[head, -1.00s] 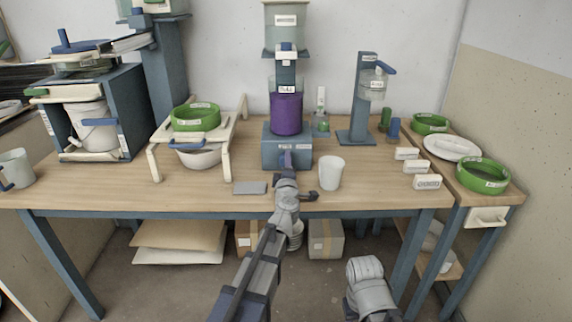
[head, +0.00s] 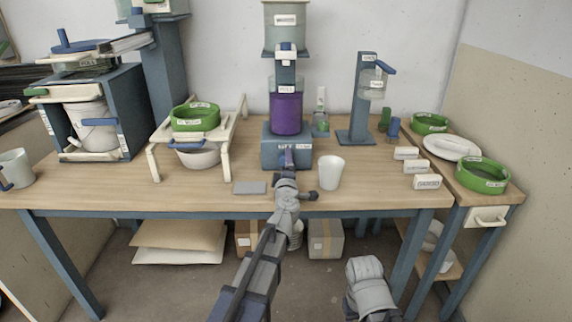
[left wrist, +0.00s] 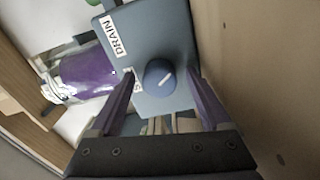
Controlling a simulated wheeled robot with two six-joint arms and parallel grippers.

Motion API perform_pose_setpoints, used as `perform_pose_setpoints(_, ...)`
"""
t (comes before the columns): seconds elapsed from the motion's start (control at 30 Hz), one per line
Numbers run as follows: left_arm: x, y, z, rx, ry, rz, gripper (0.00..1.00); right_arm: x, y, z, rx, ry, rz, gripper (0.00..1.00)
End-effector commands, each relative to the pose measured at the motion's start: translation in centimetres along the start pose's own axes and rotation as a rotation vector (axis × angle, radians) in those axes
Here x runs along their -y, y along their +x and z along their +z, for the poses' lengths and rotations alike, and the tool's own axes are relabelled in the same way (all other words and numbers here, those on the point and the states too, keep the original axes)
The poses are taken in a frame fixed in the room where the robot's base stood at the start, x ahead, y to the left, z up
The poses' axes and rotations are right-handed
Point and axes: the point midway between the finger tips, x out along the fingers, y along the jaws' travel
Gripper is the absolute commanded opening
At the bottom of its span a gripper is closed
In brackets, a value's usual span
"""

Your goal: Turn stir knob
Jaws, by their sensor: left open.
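The round blue stir knob (left wrist: 160,78), with a white pointer mark, sits on the front of a blue-grey base block (left wrist: 160,38). A DRAIN label shows above it, and a second label starting with S is partly hidden by a finger. My left gripper (left wrist: 162,82) is open, one purple finger on each side of the knob, with gaps visible. In the head view my left gripper (head: 287,158) is at the front of the base block (head: 272,150) and hides the knob. A purple-filled vessel (head: 287,115) stands on the block. My right gripper is not in view.
A white cup (head: 329,173) stands right of my left wrist and a flat grey plate (head: 249,188) lies left of it. A cream rack with a green sieve (head: 196,120) stands left. Small white labelled blocks (head: 416,167) are at the right.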

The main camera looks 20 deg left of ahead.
Motion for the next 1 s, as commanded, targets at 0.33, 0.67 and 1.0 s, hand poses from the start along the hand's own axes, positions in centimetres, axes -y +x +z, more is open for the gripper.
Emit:
perform_pose_setpoints(0.33, 0.0, -3.5, -0.1, 0.001, 0.000, 0.000, 0.81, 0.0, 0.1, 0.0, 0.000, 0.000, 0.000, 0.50)
perform_pose_setpoints(0.67, 0.0, -7.8, 0.0, 0.000, 0.000, 0.000, 0.81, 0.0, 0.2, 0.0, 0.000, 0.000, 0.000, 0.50)
perform_pose_setpoints(1.0, 0.0, -7.8, 0.0, 0.000, 0.000, 0.000, 0.81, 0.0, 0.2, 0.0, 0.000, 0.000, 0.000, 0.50)
